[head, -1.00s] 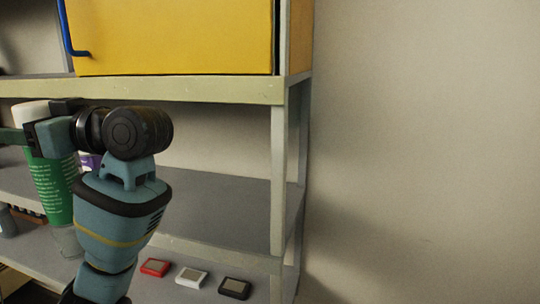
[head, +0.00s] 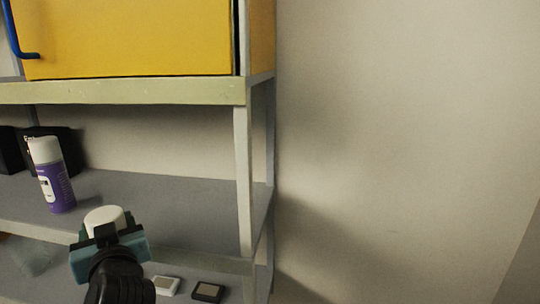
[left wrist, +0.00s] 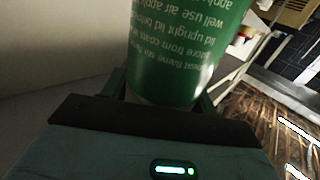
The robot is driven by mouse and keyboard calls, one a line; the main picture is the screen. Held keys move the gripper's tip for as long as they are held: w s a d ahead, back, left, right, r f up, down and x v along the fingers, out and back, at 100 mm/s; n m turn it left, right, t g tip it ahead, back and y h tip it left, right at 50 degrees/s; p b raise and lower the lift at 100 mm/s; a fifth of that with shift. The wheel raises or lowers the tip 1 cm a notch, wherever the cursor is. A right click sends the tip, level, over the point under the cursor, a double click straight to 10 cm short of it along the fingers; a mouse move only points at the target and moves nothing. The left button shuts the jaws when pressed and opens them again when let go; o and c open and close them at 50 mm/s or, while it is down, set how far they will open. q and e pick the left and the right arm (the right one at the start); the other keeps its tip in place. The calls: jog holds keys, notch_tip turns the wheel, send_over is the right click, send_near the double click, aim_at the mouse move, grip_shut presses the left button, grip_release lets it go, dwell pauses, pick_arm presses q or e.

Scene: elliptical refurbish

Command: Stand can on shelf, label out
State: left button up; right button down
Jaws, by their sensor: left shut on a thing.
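A green can with white small print (left wrist: 180,45) fills the upper middle of the left wrist view. Its white cap (head: 103,219) shows in the head view at lower left, with most of its body hidden behind my gripper. My left gripper (head: 104,233) is shut on the green can, in front of the middle shelf (head: 150,205). The text facing the wrist camera looks like fine print. The side turned away from it is hidden. A purple can with a white cap (head: 57,187) stands on the middle shelf, left of the held can. My right gripper is out of view.
Dark boxes (head: 50,150) stand behind the purple can. The shelf's right post (head: 243,180) rises right of my gripper. A yellow cabinet (head: 130,38) sits above. White (head: 167,286) and black (head: 207,291) small items lie below. The middle shelf's right part is clear.

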pick_arm(q)
jog(key=s+d+f+m+t+h, duration=0.2)
jog(key=s+d+f+m+h, duration=0.1)
jog(key=f, duration=0.6)
jog(key=s+d+f+m+t+h, duration=0.2)
jog(key=s+d+f+m+h, duration=0.2)
jog(key=d+f+h, duration=0.4)
jog(key=shift+d+f+m, duration=0.4)
jog(key=shift+d+f, duration=0.2)
jog(key=shift+f, duration=0.15)
